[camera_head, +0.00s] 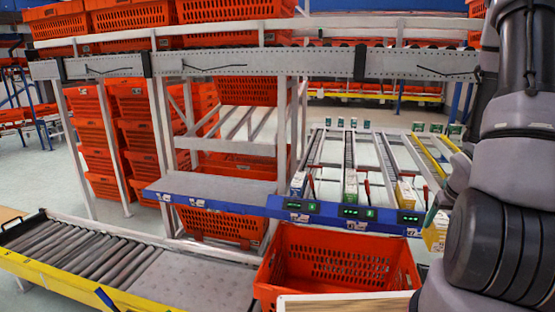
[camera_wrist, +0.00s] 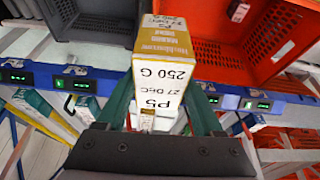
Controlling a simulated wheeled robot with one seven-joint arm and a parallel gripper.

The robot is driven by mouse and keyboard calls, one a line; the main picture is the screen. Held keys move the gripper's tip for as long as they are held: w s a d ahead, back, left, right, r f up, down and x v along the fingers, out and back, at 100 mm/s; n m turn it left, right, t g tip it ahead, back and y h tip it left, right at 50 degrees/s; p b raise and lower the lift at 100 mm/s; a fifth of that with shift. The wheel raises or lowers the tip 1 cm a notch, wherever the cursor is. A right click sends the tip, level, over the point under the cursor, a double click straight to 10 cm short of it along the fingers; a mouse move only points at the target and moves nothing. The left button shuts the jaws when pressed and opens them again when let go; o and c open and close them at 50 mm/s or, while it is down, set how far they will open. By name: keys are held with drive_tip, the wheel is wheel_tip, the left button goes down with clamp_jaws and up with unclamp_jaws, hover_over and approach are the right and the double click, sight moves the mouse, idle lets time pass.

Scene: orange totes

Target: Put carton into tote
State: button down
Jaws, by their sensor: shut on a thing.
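My gripper (camera_wrist: 158,108) is shut on a white and yellow carton (camera_wrist: 160,68) with printed text reading "250 G". The carton sits between the two green fingers in the wrist view. In the head view the held carton (camera_head: 436,234) shows at the right, partly hidden by my arm. The open orange tote (camera_head: 345,254) stands at the bottom middle, left of the carton.
A blue rail with green displays (camera_head: 352,212) runs behind the tote. Sloped lanes behind it hold several cartons (camera_head: 351,187). A roller conveyor (camera_head: 80,252) lies at the left. A wooden board (camera_head: 345,302) is in front of the tote. Stacked orange totes (camera_head: 138,130) stand behind.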

drive_tip(key=w+a+n, duration=0.1)
drive_tip(key=w+a, duration=0.5)
drive_tip(key=a, duration=0.3)
drive_tip(key=w+a+n+y, duration=0.1)
drive_tip(key=w+a, duration=0.4)
drive_tip(key=a, duration=0.5)
drive_tip(key=shift+w+a+r, duration=0.15)
drive_tip(key=shift+w+a, duration=0.05)
drive_tip(key=shift+w, duration=0.2)
